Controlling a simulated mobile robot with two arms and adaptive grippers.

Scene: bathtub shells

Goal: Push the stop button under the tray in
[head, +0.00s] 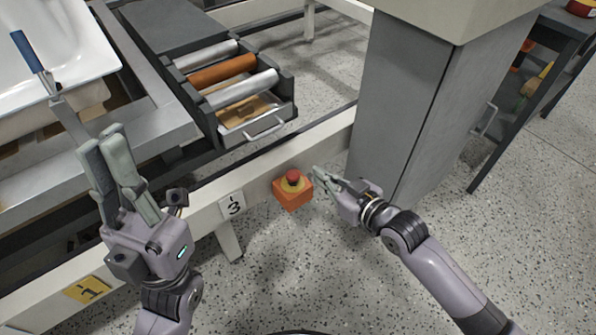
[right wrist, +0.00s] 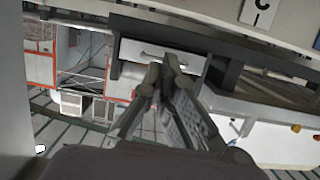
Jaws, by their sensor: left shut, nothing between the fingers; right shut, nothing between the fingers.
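The stop button (head: 293,176) is a red knob on a yellow ring, on an orange box (head: 292,196) fixed to the pale frame beam. The dark tray (head: 287,112), with a metal handle on its front, sits above and behind it. My right gripper (head: 317,175) is shut and empty, its fingertips just right of the button; I cannot tell whether they touch. In the right wrist view its fingers (right wrist: 169,68) show, but I cannot make out the button.
Silver and orange-brown rollers (head: 224,70) lie in the tray. A white tub shell (head: 60,50) is at the upper left. A grey cabinet column (head: 405,100) stands close beyond my right gripper. Open speckled floor lies in front.

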